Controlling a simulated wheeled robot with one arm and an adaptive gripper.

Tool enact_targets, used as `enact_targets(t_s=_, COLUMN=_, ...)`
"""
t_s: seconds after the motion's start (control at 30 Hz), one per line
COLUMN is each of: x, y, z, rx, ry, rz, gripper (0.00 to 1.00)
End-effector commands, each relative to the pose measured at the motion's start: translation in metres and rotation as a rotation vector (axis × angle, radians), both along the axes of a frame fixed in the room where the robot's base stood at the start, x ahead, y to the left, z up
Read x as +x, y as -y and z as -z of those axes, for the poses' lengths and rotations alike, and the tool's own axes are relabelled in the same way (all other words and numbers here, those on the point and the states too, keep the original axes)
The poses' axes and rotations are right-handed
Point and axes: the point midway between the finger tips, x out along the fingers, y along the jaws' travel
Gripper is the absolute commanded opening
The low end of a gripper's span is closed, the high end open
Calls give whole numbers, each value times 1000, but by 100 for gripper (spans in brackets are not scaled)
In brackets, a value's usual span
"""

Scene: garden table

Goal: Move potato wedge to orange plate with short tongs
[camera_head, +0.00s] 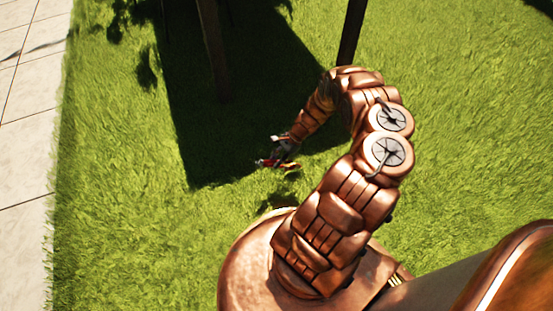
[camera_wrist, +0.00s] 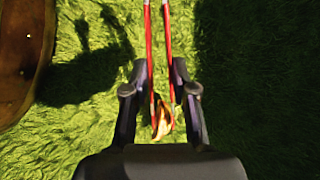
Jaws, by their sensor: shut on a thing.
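My gripper (camera_head: 281,152) hangs low over the grass in the head view. It is shut on the short red tongs (camera_head: 265,163). In the wrist view, my gripper (camera_wrist: 159,68) has one finger on each side of the red tongs (camera_wrist: 148,42), whose two arms run up out of the picture. A yellow-orange potato wedge (camera_wrist: 162,117) shows between the lower ends of the tongs' arms. Its contact with both arms is not clear. In the head view, a small yellow patch beside the tongs looks like the wedge (camera_head: 292,169). No orange plate is in view.
Grass (camera_head: 130,230) spreads all around and looks clear. Dark upright posts (camera_head: 213,50) stand behind my arm, with a broad shadow on the ground. A pale paved strip (camera_head: 25,160) runs along the left edge.

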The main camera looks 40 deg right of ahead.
Motion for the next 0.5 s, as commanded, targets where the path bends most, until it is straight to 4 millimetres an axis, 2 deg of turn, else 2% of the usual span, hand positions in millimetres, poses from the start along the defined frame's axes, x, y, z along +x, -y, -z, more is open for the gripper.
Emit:
enact_targets(t_s=0.03, x=0, y=0, z=-10, rx=0, ry=-1, rz=-1, gripper=0)
enact_targets(t_s=0.5, x=0, y=0, z=-50, rx=0, ry=1, rz=1, gripper=0)
